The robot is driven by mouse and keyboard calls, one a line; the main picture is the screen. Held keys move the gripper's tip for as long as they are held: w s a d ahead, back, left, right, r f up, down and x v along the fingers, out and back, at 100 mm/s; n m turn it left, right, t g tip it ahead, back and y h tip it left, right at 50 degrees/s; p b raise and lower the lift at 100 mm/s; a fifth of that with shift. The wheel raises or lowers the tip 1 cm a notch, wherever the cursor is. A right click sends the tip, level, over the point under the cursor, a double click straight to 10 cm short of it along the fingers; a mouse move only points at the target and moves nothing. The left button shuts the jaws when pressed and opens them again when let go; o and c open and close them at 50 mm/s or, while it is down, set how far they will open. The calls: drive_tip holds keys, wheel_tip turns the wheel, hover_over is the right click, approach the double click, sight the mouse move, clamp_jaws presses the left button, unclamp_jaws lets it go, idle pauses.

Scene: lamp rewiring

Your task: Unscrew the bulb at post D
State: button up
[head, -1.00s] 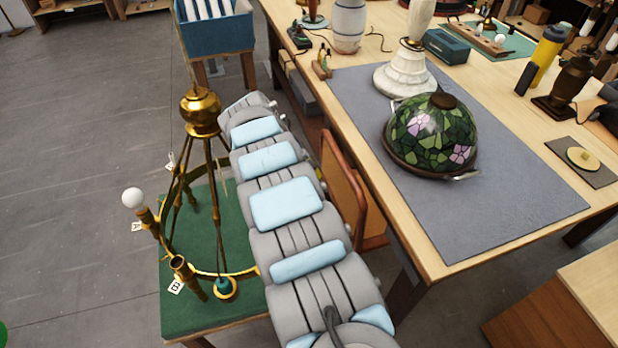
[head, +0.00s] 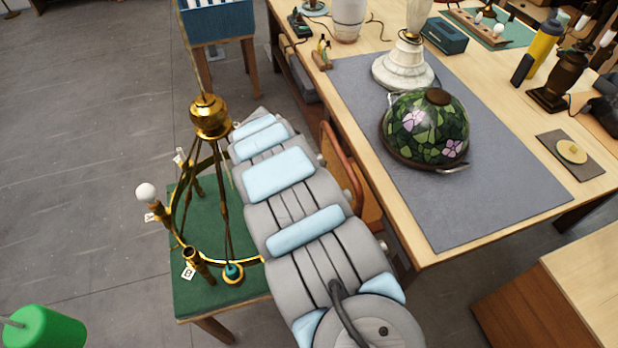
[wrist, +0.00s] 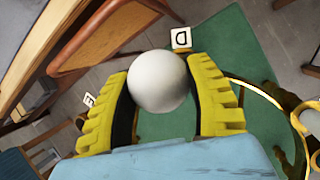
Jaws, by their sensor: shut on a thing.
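In the wrist view, my gripper (wrist: 165,105) has its two yellow ribbed fingers closed on a round white bulb (wrist: 158,82). A white tag with the letter D (wrist: 181,38) shows just behind the bulb. The bulb's base and its socket are hidden behind the globe. Another white bulb (head: 146,192) sits on a left post, and an empty-looking socket (head: 197,258) stands by the B tag (head: 188,273).
A wooden workbench (head: 470,243) on the right holds a stained-glass shade (head: 427,128) and a white lamp base (head: 403,68). A chair (head: 340,165) stands between my arm and the bench. A blue bin (head: 217,25) is at the back.

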drive_tip(key=shift+r+n+p, duration=0.3)
drive_tip(key=shift+p, duration=0.6)
drive_tip(key=shift+s+d+n+p, duration=0.15)
drive_tip(key=shift+n+p, duration=0.25)
drive_tip(key=shift+p, duration=0.15)
drive_tip(key=n+t+y+p, duration=0.1)
drive_tip(key=n+p, duration=0.1)
drive_tip(key=p, duration=0.1)
drive_tip(key=shift+n, duration=0.3)
drive_tip(key=shift+f, duration=0.3)
drive_tip(key=shift+r+p, duration=2.1)
drive_tip(key=shift+r, duration=0.45)
